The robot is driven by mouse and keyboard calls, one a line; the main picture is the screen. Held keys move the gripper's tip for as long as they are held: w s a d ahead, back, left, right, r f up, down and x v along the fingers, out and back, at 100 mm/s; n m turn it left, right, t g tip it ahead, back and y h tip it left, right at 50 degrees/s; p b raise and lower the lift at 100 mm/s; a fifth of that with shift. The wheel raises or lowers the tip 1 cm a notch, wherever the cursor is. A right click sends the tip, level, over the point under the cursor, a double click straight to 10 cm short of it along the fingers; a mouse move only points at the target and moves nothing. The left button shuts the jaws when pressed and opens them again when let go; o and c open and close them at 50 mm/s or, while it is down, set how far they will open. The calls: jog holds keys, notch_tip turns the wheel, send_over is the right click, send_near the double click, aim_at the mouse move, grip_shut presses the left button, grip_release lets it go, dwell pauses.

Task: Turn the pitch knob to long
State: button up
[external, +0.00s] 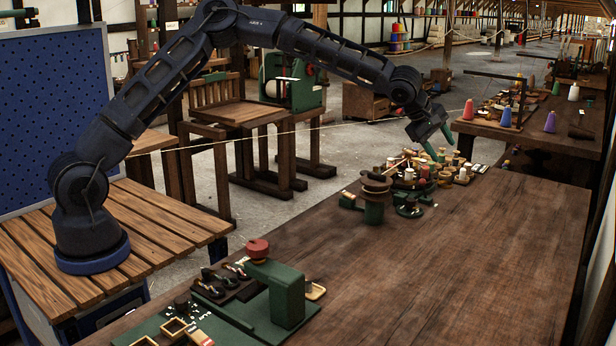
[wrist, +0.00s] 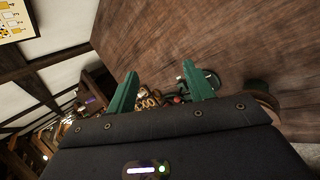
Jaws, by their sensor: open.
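A red round knob (external: 258,248) sits on top of a green machine (external: 275,290) at the near end of the bench in the external view. I cannot read any pitch marking or tell which way it is set, so I cannot confirm that it is the pitch knob. My gripper (external: 441,148) is far from it, above the far end of the bench, over a cluster of small parts. Its two green fingers are apart with nothing between them; they also show in the wrist view (wrist: 160,82). The red knob does not show in the wrist view.
A brown-and-green round fixture (external: 375,190) stands mid-bench beside small parts (external: 420,172). Small trays (external: 175,327) lie near the green machine. A side table (external: 540,130) holds coloured cones. The right side of the bench top (external: 470,250) is bare.

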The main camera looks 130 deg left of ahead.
jog(key=shift+w+d+r+m, duration=0.3)
jog(key=shift+w+d+r, duration=0.4)
jog(key=shift+d+r, duration=0.1)
jog(key=shift+d, duration=0.1)
